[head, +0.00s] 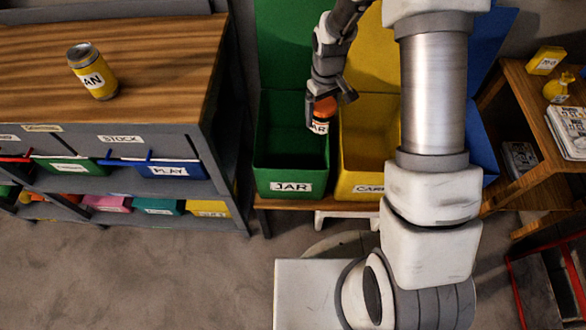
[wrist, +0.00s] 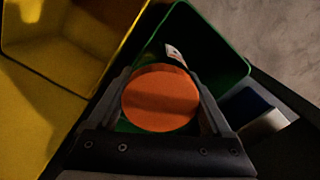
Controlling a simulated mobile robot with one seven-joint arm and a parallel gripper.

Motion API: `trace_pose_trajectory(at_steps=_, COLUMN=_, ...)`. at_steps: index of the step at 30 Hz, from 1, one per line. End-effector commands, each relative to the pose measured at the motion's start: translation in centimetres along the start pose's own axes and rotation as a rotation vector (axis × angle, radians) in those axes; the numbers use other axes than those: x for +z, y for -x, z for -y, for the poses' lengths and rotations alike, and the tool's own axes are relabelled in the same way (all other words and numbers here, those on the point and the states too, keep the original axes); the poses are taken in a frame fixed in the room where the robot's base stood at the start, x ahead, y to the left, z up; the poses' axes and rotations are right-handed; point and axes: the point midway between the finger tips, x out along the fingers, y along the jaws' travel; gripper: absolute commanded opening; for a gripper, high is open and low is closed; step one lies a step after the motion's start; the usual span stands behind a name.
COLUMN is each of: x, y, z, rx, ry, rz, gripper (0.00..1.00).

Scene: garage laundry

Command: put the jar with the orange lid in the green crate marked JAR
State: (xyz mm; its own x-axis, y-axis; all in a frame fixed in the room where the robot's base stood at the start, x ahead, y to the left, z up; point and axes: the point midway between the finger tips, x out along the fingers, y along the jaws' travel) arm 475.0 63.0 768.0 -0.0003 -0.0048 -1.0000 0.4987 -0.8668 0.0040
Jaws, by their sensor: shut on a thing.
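The jar with the orange lid (head: 323,112) is held in my gripper (head: 322,98), which is shut on it. In the wrist view the round orange lid (wrist: 160,98) lies between the two fingers (wrist: 160,105). The green crate marked JAR (head: 291,168) stands open on a low bench. In the head view the jar hangs at the crate's upper right, near the side shared with the yellow crate. In the wrist view the green crate (wrist: 222,52) shows behind and around the jar. The jar's lower part is hidden there by its lid.
A yellow crate (head: 368,178) stands directly right of the green one, with a blue crate (head: 483,140) beyond my arm. A yellow can (head: 93,72) stands on the wooden worktop (head: 150,55) at left. A wooden shelf (head: 530,105) is at right.

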Motion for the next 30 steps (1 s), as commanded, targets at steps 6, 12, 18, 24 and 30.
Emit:
trace_pose_trajectory(at_steps=6, x=-3.2, y=-10.1, z=2.9, rx=-0.002, ry=0.284, rz=0.000, gripper=0.09)
trace_pose_trajectory(at_steps=12, x=-5.0, y=-15.4, z=5.0, rx=-0.003, ry=0.476, rz=-0.002, gripper=0.09)
trace_pose_trajectory(at_steps=18, x=-5.8, y=-17.6, z=6.0, rx=-0.003, ry=0.560, rz=-0.004, gripper=0.09)
trace_pose_trajectory(at_steps=24, x=-5.8, y=-20.3, z=6.1, rx=-0.004, ry=0.568, rz=-0.002, gripper=0.09)
trace_pose_trajectory(at_steps=30, x=-5.8, y=-23.6, z=6.0, rx=-0.003, ry=0.566, rz=-0.003, gripper=0.09)
